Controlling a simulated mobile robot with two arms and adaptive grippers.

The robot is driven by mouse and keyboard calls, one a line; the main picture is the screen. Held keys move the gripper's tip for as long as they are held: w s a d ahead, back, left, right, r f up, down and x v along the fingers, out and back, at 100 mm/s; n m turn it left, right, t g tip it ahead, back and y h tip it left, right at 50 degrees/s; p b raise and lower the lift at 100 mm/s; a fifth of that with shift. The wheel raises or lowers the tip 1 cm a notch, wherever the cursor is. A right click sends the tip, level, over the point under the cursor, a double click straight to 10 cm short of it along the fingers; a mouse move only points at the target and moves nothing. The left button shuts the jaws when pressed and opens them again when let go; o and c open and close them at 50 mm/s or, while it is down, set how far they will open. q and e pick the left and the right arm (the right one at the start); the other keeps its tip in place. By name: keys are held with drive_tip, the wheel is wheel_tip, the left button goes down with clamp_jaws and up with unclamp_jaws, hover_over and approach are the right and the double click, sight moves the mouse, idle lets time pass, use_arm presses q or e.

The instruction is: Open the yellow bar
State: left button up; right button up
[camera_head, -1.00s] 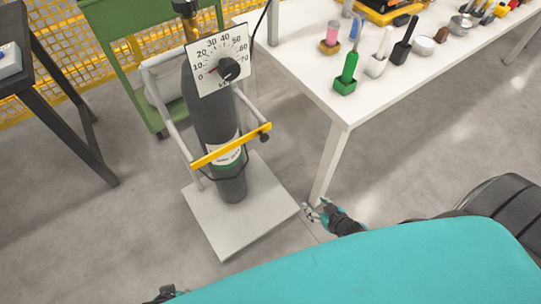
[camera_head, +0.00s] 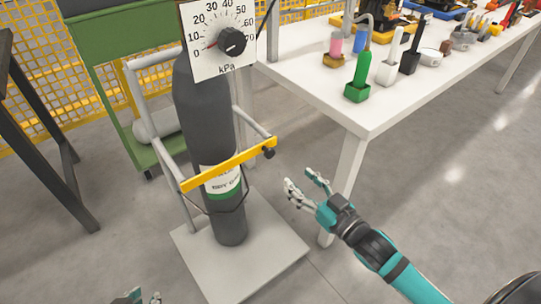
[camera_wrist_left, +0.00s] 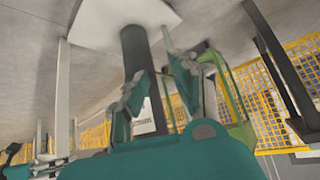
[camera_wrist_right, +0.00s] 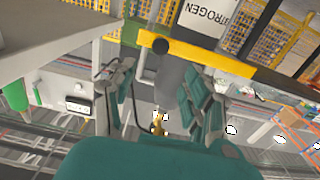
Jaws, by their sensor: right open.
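The yellow bar (camera_head: 225,167) lies across the front of a dark gas cylinder (camera_head: 205,115) on a white wheeled-type stand frame, with a black knob (camera_head: 268,153) at its right end. My right gripper (camera_head: 302,184) is open and empty, to the right of the bar's knob end and apart from it. In the right wrist view the bar (camera_wrist_right: 210,60) and knob (camera_wrist_right: 160,46) show beyond the spread fingers (camera_wrist_right: 160,95). My left gripper (camera_head: 140,297) barely shows at the bottom edge; in the left wrist view its fingers (camera_wrist_left: 158,90) are apart, with the cylinder (camera_wrist_left: 138,50) beyond them.
A pressure dial (camera_head: 218,40) hangs above the cylinder. The white base plate (camera_head: 275,257) is below it. A white table (camera_head: 368,122) with tools stands right, its leg near my right gripper. A green cart (camera_head: 110,60) is behind; a dark table (camera_head: 35,125) is left.

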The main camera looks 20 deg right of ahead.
sight(271, 154)
drive_tip(key=b+x, duration=0.2)
drive_tip(key=x, duration=0.9)
drive_tip(key=shift+w+f, duration=0.15)
drive_tip(key=shift+w, duration=0.2)
use_arm(q)
drive_tip(key=w+d+r+t+h, duration=0.1)
drive_tip(key=w+d+r+t, duration=0.2)
drive_tip(key=w+r+t, duration=0.3)
drive_tip(key=shift+w+r+h, duration=0.4)
drive_tip(key=shift+w+r, duration=0.3)
drive_tip(key=shift+r, duration=0.35)
use_arm(e)
drive_tip(key=shift+w+a, duration=0.3)
drive_tip(key=shift+w, duration=0.3)
drive_tip(key=shift+c, duration=0.4)
clamp_jaws()
